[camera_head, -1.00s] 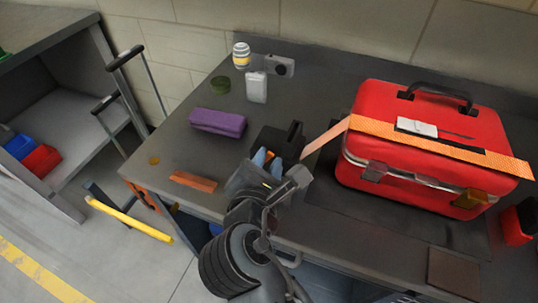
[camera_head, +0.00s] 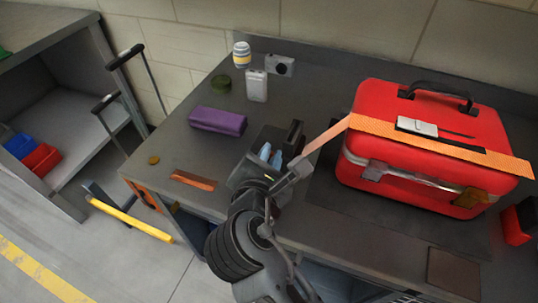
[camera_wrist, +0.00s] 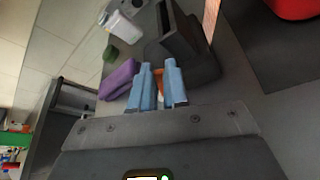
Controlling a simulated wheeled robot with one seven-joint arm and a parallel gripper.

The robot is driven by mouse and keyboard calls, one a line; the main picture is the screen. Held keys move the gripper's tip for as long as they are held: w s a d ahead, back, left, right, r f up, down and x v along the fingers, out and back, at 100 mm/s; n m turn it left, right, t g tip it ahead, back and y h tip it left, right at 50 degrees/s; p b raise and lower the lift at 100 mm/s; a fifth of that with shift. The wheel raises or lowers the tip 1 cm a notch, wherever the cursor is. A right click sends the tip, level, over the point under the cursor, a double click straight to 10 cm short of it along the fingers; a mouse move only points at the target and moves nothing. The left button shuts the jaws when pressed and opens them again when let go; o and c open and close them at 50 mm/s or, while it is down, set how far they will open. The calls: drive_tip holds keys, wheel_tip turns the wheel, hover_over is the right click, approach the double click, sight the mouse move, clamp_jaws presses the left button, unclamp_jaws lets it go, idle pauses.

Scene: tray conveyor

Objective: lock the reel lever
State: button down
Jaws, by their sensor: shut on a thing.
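My gripper (camera_head: 270,154) has blue fingertips and is at the reel's near left side. In the wrist view my gripper (camera_wrist: 159,88) is shut on a small orange piece, which looks like the reel lever (camera_wrist: 158,78). The fingers hide most of it, so its angle cannot be told.
A purple pouch (camera_head: 217,120), an orange-brown strip (camera_head: 194,180), a white bottle (camera_head: 257,86), a camera (camera_head: 280,65) and a striped jar (camera_head: 241,55) are on the table to the left. A brown square (camera_head: 453,273) lies at the front right. A yellow-handled trolley (camera_head: 132,218) stands beside the table.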

drive_tip(key=shift+r+p, duration=0.15)
drive_tip(key=shift+p, duration=0.2)
drive_tip(key=shift+w+a+r+n+p, duration=0.1)
drive_tip(key=shift+a+r+n+p, duration=0.15)
drive_tip(key=shift+p, duration=0.7)
drive_tip(key=n+p, duration=0.1)
drive_tip(key=p, duration=0.1)
drive_tip(key=a+h+p, duration=0.1)
drive_tip(key=p, duration=0.2)
drive_tip(key=a+n+g+h+p, duration=0.1)
drive_tip(key=p, duration=0.2)
drive_tip(key=shift+w+r+n, duration=0.35)
drive_tip(key=shift+w+r, duration=0.05)
drive_tip(key=shift+w+a+f+n+g+h+p, duration=0.15)
drive_tip(key=shift+w+a+f+n+h+p, duration=0.05)
drive_tip(key=shift+a+n+h, duration=0.35)
drive_tip(key=shift+w+a+f+n+g+h+p, duration=0.2)
drive_tip(key=shift+a+n+h, duration=0.2)
drive_tip(key=shift+n, duration=0.25)
drive_tip(key=shift+w+a+f+n+h, duration=0.15)
drive_tip(key=shift+a+f+n+h, duration=0.05)
drive_tip(key=shift+a+n+h, duration=0.4)
drive_tip(key=shift+w+a+f+n+h, duration=0.1)
drive_tip(key=shift+a+f+n+h, duration=0.2)
drive_tip(key=shift+n, duration=0.4)
drive_tip(key=shift+a+r, duration=0.1)
